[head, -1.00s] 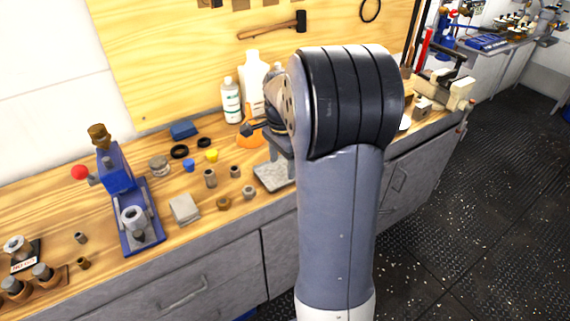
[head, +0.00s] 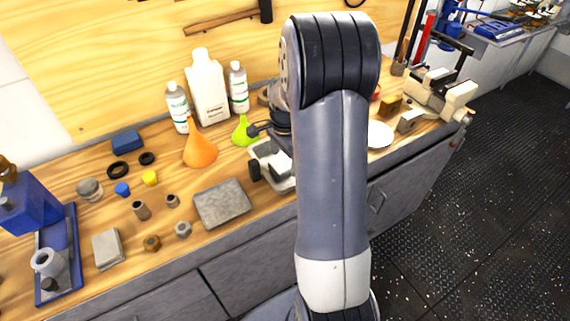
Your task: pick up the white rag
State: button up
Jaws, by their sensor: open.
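I cannot make out a white rag for certain. A flat white round piece (head: 380,135) lies on the bench right of my arm; whether it is cloth or a dish is unclear. My gripper (head: 267,170) is partly hidden behind my arm. Its dark fingers are apart, above or at a pale tray-like thing (head: 284,184) on the bench, whose right part my arm hides. I see nothing held between the fingers.
A grey block (head: 222,203) lies left of my gripper. An orange funnel (head: 199,151), a green funnel (head: 241,131) and white bottles (head: 208,90) stand behind. A vise (head: 437,92) sits at the right. Small parts and a blue press (head: 35,205) are at the left.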

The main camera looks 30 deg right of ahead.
aim_at(285, 162)
notch_tip(285, 162, down, 2)
jog(key=shift+f, duration=0.1)
jog(key=c, duration=1.1)
jog(key=shift+o, duration=0.2)
notch_tip(285, 162, up, 10)
